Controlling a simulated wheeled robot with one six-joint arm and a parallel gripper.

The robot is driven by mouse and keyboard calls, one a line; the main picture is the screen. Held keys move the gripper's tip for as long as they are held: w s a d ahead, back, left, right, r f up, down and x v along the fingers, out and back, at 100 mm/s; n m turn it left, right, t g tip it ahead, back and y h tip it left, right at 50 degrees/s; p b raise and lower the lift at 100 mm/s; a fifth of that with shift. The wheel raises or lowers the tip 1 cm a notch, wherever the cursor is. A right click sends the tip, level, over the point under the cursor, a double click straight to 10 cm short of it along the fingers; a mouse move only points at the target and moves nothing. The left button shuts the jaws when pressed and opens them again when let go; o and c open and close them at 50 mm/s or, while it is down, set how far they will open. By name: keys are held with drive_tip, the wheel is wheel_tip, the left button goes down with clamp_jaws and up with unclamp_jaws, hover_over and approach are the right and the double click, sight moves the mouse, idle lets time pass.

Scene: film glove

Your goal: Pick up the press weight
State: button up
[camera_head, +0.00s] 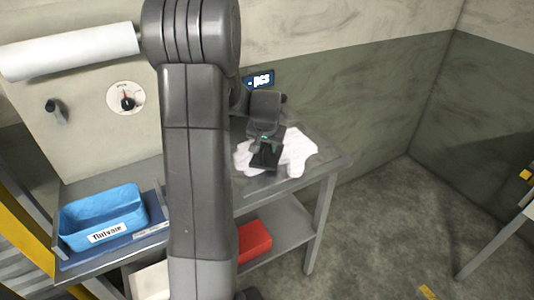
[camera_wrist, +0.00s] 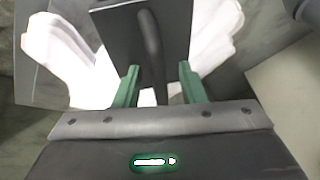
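The press weight (camera_wrist: 116,36) is a flat dark plate with a raised dark bar handle (camera_wrist: 152,50). It lies on a white glove (camera_wrist: 62,65). In the head view the weight (camera_head: 263,161) and the glove (camera_head: 299,152) are on the right part of the grey bench. My gripper (camera_wrist: 160,88) is above the weight, with its two green fingers apart. The handle shows between the fingers, with a visible gap on each side. In the head view my gripper (camera_head: 265,138) covers part of the weight.
A blue bin (camera_head: 105,215) with a label stands on the bench at left. A white roll (camera_head: 68,52) and a dial (camera_head: 127,99) are on the back panel. A red box (camera_head: 254,241) is on the lower shelf. Open floor lies to the right.

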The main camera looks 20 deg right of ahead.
drive_tip(key=shift+c, duration=0.5)
clamp_jaws()
drive_tip(key=shift+r, duration=0.1)
drive_tip(key=shift+r, duration=0.1)
